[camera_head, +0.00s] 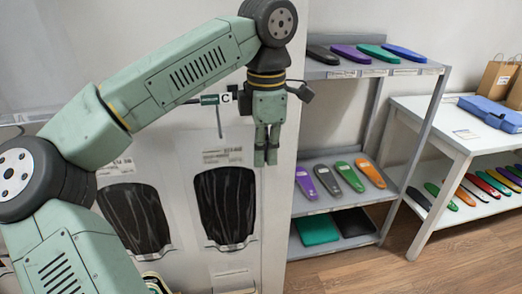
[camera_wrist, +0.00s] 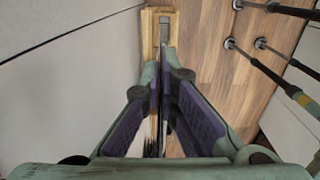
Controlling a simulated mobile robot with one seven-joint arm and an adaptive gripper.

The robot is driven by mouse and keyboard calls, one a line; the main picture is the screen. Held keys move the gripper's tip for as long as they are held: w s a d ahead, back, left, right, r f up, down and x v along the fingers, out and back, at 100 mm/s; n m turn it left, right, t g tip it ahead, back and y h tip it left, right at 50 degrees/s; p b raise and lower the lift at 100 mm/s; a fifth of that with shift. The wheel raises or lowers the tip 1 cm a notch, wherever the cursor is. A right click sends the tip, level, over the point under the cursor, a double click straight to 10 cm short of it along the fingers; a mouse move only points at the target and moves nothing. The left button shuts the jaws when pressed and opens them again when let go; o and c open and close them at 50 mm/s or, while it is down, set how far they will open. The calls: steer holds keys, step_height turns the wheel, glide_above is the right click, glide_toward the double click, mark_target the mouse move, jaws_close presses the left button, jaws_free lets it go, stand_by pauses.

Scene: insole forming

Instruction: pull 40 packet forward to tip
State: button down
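Two dark, ribbed packets on pale backing cards hang on the upright panel in the head view, the right one (camera_head: 225,205) and the left one (camera_head: 137,215). Their labels are too small to read, so I cannot tell which is the 40 packet. My gripper (camera_head: 266,157) points down at the panel's right edge, right of and above the right packet, apart from it. In the wrist view, my gripper's purple-padded fingers (camera_wrist: 163,65) have a narrow gap between them, with nothing clearly held.
A hook rod with a "C" tag (camera_head: 222,98) stands above the right packet. A grey shelf unit (camera_head: 340,205) with coloured insoles is to the right, then a white table (camera_head: 445,125) with a blue case (camera_head: 490,112). Rods with round ends (camera_wrist: 245,48) show in the wrist view. The wooden floor (camera_head: 470,255) is clear.

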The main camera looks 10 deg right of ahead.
steer(key=c, duration=1.7)
jaws_free()
step_height(320, 180, up, 8)
steer(key=shift+f, duration=0.25)
